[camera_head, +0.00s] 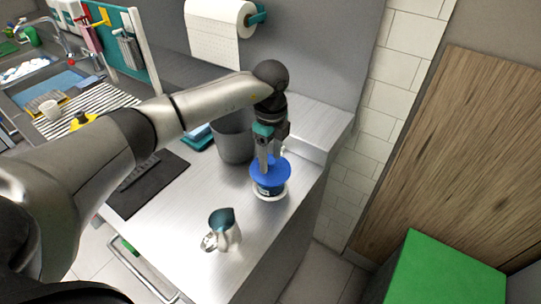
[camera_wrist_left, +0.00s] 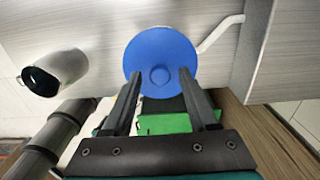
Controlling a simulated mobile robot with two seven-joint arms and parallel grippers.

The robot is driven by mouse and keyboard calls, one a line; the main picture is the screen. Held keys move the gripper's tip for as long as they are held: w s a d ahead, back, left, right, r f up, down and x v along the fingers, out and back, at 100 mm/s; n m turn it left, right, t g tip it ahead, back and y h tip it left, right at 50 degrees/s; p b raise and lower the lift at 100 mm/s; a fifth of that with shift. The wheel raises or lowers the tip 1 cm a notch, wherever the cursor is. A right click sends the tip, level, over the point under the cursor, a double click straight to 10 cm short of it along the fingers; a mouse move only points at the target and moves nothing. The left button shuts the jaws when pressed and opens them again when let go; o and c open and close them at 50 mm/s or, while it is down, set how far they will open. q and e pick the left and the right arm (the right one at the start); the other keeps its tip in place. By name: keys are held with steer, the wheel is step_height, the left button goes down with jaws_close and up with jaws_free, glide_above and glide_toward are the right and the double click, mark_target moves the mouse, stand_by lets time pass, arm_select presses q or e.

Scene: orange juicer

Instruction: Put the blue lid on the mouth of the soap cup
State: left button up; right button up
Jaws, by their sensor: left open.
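My left gripper (camera_head: 267,164) points down just above the lid. In the left wrist view the lid (camera_wrist_left: 160,50) shows as a full blue disc with a small central knob. My left gripper (camera_wrist_left: 160,74) is open there, its fingers apart with the knob between and just beyond their tips. My right gripper is not seen.
A metal pitcher (camera_head: 224,232) stands on the counter (camera_head: 180,240) in front of the cup. A grey bin (camera_head: 233,140) stands behind left, close to my arm. A black mat (camera_head: 150,185) lies at the left. The counter's right edge is near the cup.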

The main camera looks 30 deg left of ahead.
mark_target(271, 161)
arm_select(q)
step_height(271, 161, up, 13)
stand_by(0.4)
steer(key=shift+d, duration=0.1)
